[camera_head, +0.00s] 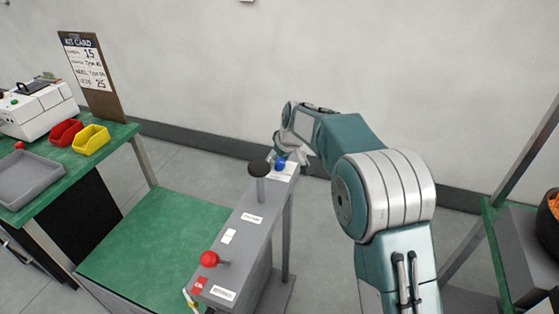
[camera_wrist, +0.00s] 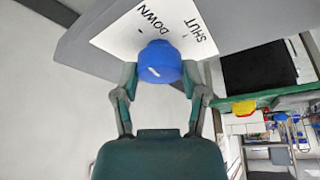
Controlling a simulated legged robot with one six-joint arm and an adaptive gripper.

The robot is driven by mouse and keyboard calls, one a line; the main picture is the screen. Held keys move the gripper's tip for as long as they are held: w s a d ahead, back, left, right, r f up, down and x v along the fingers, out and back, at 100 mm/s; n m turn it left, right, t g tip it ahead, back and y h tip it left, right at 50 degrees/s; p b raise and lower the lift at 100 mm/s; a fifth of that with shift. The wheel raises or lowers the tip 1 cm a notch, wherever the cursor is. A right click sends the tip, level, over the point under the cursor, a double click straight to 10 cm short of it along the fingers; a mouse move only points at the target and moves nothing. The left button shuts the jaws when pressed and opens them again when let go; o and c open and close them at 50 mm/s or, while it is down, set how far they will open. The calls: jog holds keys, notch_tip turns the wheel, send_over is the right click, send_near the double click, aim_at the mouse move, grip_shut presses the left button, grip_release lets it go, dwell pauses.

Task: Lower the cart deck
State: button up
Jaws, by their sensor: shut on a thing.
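A blue knob (camera_wrist: 158,64) sits on a white label plate (camera_wrist: 120,38) marked DOWN and SHUT in the wrist view. My gripper (camera_wrist: 158,82) is shut on the knob, with one finger on each side of it. In the head view the blue knob (camera_head: 281,164) is at the far end of the grey control column (camera_head: 243,228), with my gripper (camera_head: 284,158) over it. The knob's pointer direction is hard to read; a small white mark shows on its face. The green cart deck (camera_head: 150,240) lies low, left of the column, and looks empty.
A black-knobbed lever (camera_head: 259,169) and a red-knobbed lever (camera_head: 210,259) stand on the column. At left, a green bench (camera_head: 115,135) holds a grey tray (camera_head: 28,180), a red bin (camera_head: 65,133) and a yellow bin (camera_head: 91,140). A rack frame (camera_head: 497,240) stands at right.

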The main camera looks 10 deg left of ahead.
jog(key=m, duration=0.2)
jog(key=m+h, duration=0.1)
jog(key=m, duration=0.1)
jog(key=shift+f+t+h, duration=0.15)
jog(key=shift+t+h, duration=0.15)
jog(key=shift+t, duration=0.1)
jog(key=m+h, duration=0.1)
jog(key=m, duration=0.3)
jog(key=shift+t, duration=0.3)
jog(key=shift+s+m+h, duration=0.1)
jog(key=shift+m+h, duration=0.2)
jog(key=shift+m, duration=0.1)
jog(key=o, duration=1.1)
jog(key=shift+a, duration=0.1)
jog(key=shift+o, duration=0.2)
